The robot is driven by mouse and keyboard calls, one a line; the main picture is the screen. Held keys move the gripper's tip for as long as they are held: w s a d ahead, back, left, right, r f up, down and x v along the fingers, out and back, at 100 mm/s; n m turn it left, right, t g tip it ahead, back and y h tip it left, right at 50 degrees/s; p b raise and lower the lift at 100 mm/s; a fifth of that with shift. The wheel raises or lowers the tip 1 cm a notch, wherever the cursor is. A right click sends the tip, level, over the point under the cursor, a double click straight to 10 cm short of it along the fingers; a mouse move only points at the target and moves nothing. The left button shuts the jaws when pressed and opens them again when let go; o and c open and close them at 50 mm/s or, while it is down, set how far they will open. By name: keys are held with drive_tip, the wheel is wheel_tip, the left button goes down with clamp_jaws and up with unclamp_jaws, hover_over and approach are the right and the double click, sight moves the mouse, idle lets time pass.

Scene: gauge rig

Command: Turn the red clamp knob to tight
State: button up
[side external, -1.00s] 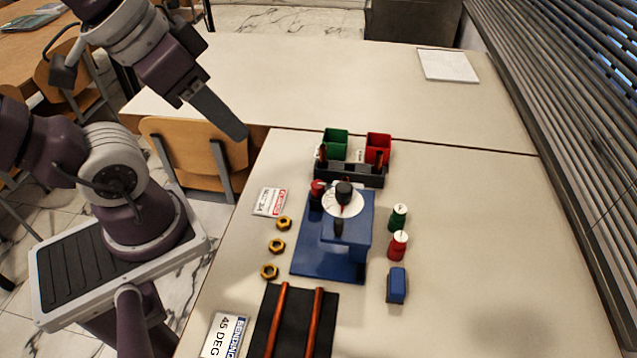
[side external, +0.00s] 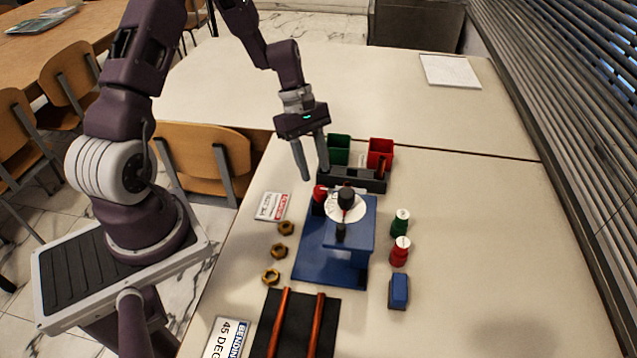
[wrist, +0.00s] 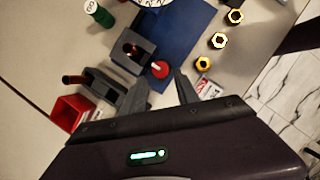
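The red clamp knob (side external: 319,194) stands at the back left of the blue gauge rig (side external: 320,262), beside the white dial (side external: 352,211) with its black knob (side external: 346,196). In the wrist view the red knob (wrist: 160,69) shows as a round red cap with a small pale mark, beside a dark block. My gripper (side external: 314,178) is open and empty, pointing down, above and just behind the red knob. In the wrist view the two fingertips (wrist: 166,82) lie apart, just short of the knob. I cannot tell the exact height gap.
A dark rack (side external: 352,180) with green (side external: 339,150) and red bins (side external: 380,152) stands behind the rig. Brass nuts (side external: 279,252) and a printed card (side external: 271,206) lie left. Green (side external: 400,222) and red cylinders (side external: 399,251) and a blue block (side external: 398,291) stand right. The far table is mostly clear.

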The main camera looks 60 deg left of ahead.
sight(321, 189)
drive_tip(key=x, duration=0.5)
clamp_jaws()
drive_tip(key=m+g, duration=0.1)
drive_tip(key=m, duration=0.4)
drive_tip(key=shift+w+r+g+y, duration=0.1)
drive_tip(key=shift+w+g+y, duration=0.05)
drive_tip(key=shift+g+y, duration=0.2)
drive_tip(key=m, duration=0.2)
drive_tip(key=m+g+y, duration=0.1)
drive_tip(key=m, duration=0.1)
drive_tip(key=shift+w+d+m+g, duration=0.1)
drive_tip(key=shift+m+g, duration=0.15)
drive_tip(key=shift+m, duration=0.05)
drive_tip(key=m+g+y, duration=0.1)
drive_tip(key=m, duration=0.3)
drive_tip(key=shift+d, duration=0.1)
drive_tip(key=shift+d+m+y, duration=0.1)
drive_tip(key=shift+m+y, duration=0.85)
drive_tip(key=shift+m, duration=1.15)
